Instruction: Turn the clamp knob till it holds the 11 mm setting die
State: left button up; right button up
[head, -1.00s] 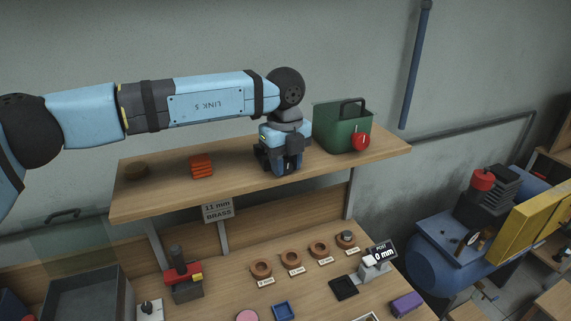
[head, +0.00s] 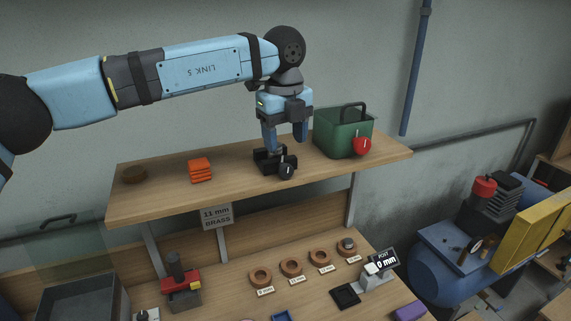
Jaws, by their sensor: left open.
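A small black clamp (head: 264,161) stands on the wooden shelf. Its round black clamp knob (head: 287,172) faces the front and bears a short, near-upright white mark. My left gripper (head: 285,147) points down just above and behind the knob, its two fingers spread with nothing between them. I cannot make out a die in the clamp. Several copper-brown rings (head: 291,267) with size labels sit in a row on the bench below; the labels are too small to read surely. A grey piece (head: 348,243) sits in the right-hand ring. My right gripper is out of view.
A green box (head: 341,133) with a red knob stands right of the clamp. An "11 mm BRASS" sign (head: 217,215) hangs from the shelf (head: 230,184). A readout (head: 383,259) shows 0 mm.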

aim_at(285, 166)
pick_arm(q)
notch_tip(285, 166, up, 7)
jog(key=b, duration=0.1)
jog(key=shift+s+f, duration=0.15)
